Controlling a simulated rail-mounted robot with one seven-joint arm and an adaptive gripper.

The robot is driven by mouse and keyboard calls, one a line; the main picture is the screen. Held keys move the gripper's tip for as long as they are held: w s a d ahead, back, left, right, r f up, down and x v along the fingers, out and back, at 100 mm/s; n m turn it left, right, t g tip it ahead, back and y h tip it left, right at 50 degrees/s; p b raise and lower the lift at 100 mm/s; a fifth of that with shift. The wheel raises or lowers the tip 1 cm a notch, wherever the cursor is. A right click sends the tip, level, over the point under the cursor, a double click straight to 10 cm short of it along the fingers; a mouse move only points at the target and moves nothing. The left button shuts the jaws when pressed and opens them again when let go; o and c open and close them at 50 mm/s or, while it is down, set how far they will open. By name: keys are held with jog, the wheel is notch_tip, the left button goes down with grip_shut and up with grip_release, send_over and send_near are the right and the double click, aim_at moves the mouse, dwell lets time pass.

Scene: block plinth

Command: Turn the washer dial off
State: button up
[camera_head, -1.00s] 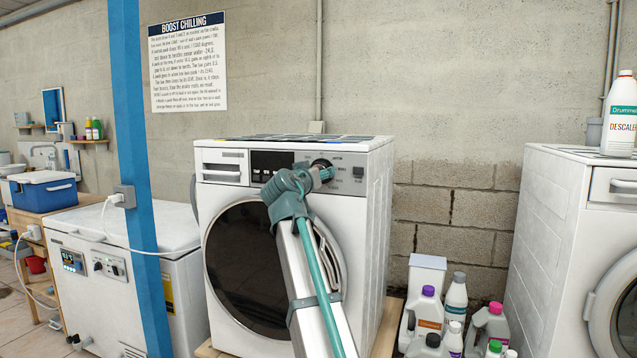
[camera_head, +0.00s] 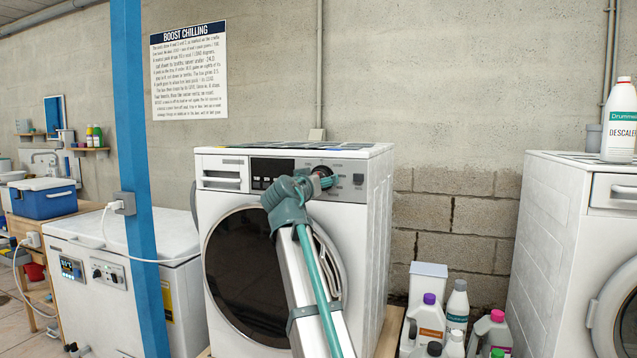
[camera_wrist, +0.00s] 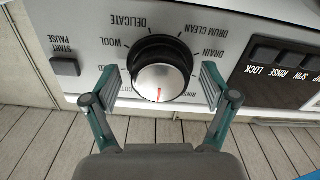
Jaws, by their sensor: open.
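The washer (camera_head: 372,225) is a white front-loader with a dark round door. Its dial (camera_wrist: 160,76) is a black knob with a silver face on the grey control panel. A red mark on the dial points to the bottom of the wrist view. Labels such as DELICATE, WOOL, DRAIN and DRUM CLEAN ring it; those nearest my gripper are partly hidden. My gripper (camera_wrist: 161,84) is open, one finger on each side of the dial, with a visible gap on both sides. In the head view my gripper (camera_head: 319,183) is at the panel and hides much of the dial.
A START PAUSE button (camera_wrist: 65,66) and a row of panel buttons (camera_wrist: 288,62) flank the dial. A blue post (camera_head: 138,200) and a white chest unit (camera_head: 95,270) stand left. Bottles (camera_head: 430,315) crowd the floor right of the washer, before a second white machine (camera_head: 560,240).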

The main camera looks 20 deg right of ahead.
jog(key=v, duration=1.2)
dwell(0.4)
